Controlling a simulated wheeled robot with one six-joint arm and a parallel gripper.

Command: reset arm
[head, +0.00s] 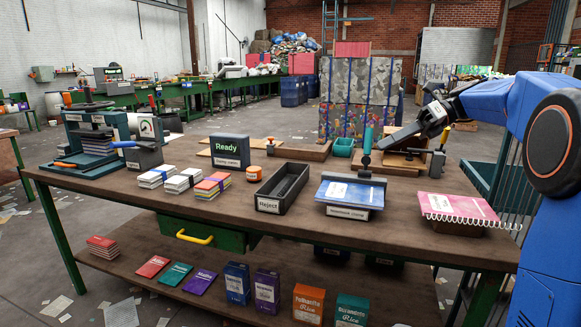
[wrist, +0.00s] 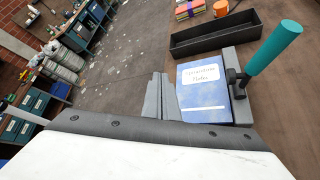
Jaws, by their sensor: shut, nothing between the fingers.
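My gripper (head: 390,142) is shut and empty, held above the back right part of the workbench (head: 300,215). In the wrist view its closed fingers (wrist: 158,95) show at the middle, with nothing between them. My blue arm reaches in from the right in the head view. Below and in front of the gripper, a blue notebook (head: 343,192) lies in a clamp fixture with a teal handle (head: 368,140). The notebook also shows in the wrist view (wrist: 203,88), just right of the fingers.
A black reject tray (head: 283,186) stands left of the fixture, with card stacks (head: 184,180) and a Ready display (head: 230,149) further left. A pink spiral notebook (head: 455,207) sits at the right front. Wooden boards (head: 392,162) lie behind the fixture.

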